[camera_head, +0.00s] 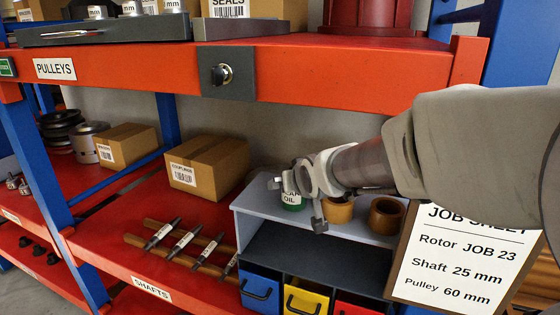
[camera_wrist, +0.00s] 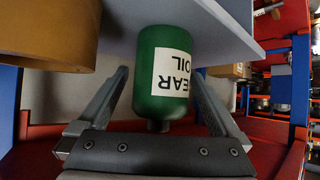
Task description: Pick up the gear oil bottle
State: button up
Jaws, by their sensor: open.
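The gear oil bottle (camera_head: 292,207) is green with a white label and stands on top of the grey-blue bin unit (camera_head: 262,215). My gripper (camera_head: 298,204) is at the bottle and hides part of it in the head view. In the wrist view the bottle (camera_wrist: 168,100) appears upside down, with its label reading inverted. The two fingers of my gripper (camera_wrist: 160,80) are open, one on each side of the bottle. Gaps show beside the bottle, and I see no clear contact.
Two brown rings (camera_head: 385,214) stand right of the bottle on the unit; one looms at left in the wrist view (camera_wrist: 55,35). An orange shelf beam (camera_head: 330,75) runs above. A job sheet (camera_head: 462,255) hangs at right. Cardboard boxes (camera_head: 208,165) and labelled shafts (camera_head: 185,243) lie left.

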jog(key=shift+w+a+f, duration=0.15)
jog(key=shift+w+f, duration=0.35)
jog(key=shift+r, duration=0.1)
grip_shut()
